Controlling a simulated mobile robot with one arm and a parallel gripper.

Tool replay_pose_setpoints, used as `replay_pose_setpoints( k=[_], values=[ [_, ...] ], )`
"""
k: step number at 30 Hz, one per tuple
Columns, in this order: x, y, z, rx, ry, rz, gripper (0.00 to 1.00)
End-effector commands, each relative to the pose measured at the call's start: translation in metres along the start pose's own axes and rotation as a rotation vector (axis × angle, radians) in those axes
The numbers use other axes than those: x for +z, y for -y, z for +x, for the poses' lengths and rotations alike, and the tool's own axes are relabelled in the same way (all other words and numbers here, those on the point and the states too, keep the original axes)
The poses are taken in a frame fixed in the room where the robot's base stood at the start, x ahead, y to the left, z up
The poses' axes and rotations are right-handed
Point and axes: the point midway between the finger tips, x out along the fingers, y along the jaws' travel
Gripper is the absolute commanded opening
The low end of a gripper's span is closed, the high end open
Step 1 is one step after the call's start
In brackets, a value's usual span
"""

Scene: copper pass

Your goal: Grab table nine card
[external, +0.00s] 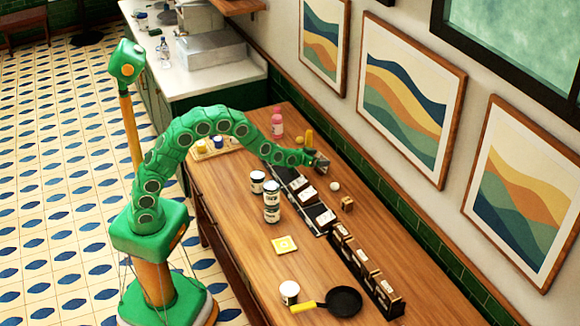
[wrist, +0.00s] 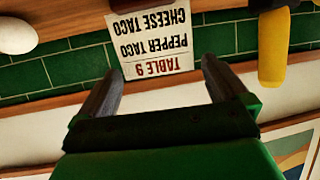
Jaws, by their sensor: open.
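The table nine card (wrist: 157,47) is white with dark and red print reading "TABLE 9", "PEPPER TACO" and "CHEESE TACO". It appears upside down in the wrist view, in front of my gripper (wrist: 163,70). The two grey fingers are open, one at each lower corner of the card; I cannot tell whether they touch it. In the external view my gripper (external: 320,164) is low over the far part of the wooden counter. I cannot make out the card there.
Dark holders with white cards (external: 308,194) run along the counter (external: 240,215). A white egg-shaped thing (wrist: 16,36) and a yellow-and-black thing (wrist: 272,45) flank the card. A pink bottle (external: 277,124), stacked cans (external: 272,200) and a black pan (external: 343,301) stand on the counter.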

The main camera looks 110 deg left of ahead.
Motion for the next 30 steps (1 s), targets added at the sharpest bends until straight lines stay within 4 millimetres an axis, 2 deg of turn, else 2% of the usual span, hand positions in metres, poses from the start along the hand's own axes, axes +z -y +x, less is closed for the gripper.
replay_pose_setpoints(
  k=[5, 18, 27, 28, 30],
  values=[
    [0.001, -0.001, 0.008, 0.0, 0.0, 0.0, 1.0],
    [0.002, -0.002, 0.047, -0.001, -0.003, -0.001, 1.0],
    [0.002, -0.002, 0.051, 0.0, -0.002, -0.001, 1.0],
    [0.002, -0.003, 0.051, 0.0, -0.002, -0.001, 0.98],
    [0.002, -0.003, 0.051, 0.0, -0.002, -0.001, 0.88]
  ],
)
